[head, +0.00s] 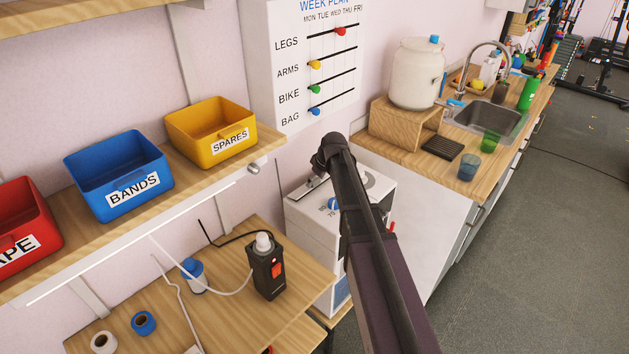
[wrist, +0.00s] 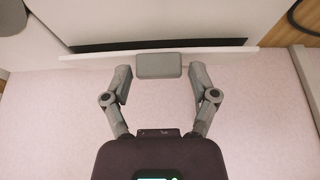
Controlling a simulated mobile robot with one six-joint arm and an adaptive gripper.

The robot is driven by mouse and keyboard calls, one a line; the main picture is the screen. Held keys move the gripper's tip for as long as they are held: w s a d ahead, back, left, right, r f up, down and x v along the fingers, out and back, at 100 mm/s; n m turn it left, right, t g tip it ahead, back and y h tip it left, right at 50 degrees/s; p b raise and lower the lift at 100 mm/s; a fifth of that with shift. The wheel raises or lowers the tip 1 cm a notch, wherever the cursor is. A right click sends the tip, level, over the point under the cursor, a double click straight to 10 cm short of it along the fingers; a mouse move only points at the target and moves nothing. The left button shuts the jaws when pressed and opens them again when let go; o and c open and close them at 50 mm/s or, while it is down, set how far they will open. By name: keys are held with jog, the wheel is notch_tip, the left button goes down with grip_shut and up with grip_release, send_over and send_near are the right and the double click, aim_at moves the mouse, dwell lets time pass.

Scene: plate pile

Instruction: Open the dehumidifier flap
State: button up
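The dehumidifier (head: 312,225) is the white box below the shelf in the head view, with a blue knob on top. My arm crosses in front of it and hides part of its top. In the wrist view a grey rectangular tab (wrist: 158,66) sits at a thin white edge (wrist: 228,55), which looks like the flap's edge. A long dark slot or band (wrist: 100,46) runs along that edge. My gripper (wrist: 160,80) is open, with one finger on each side of the tab. Narrow gaps show between the fingers and the tab. In the head view the fingers are hidden.
A wooden shelf (head: 88,238) with yellow (head: 188,125), blue (head: 118,188) and red bins is at left. A black device (head: 268,278) with cables stands on the lower bench. The week-plan board (head: 268,60) hangs behind. A sink counter (head: 400,158) is at right, beside open floor.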

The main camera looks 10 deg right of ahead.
jog(key=c, duration=0.6)
jog(key=shift+w+a+r+g+h+p, duration=0.2)
jog(key=shift+r+g+h+p, duration=0.15)
jog(key=shift+g+p, duration=0.2)
jog(key=o, duration=1.1)
jog(key=shift+o, duration=0.2)
jog(key=shift+f, duration=0.1)
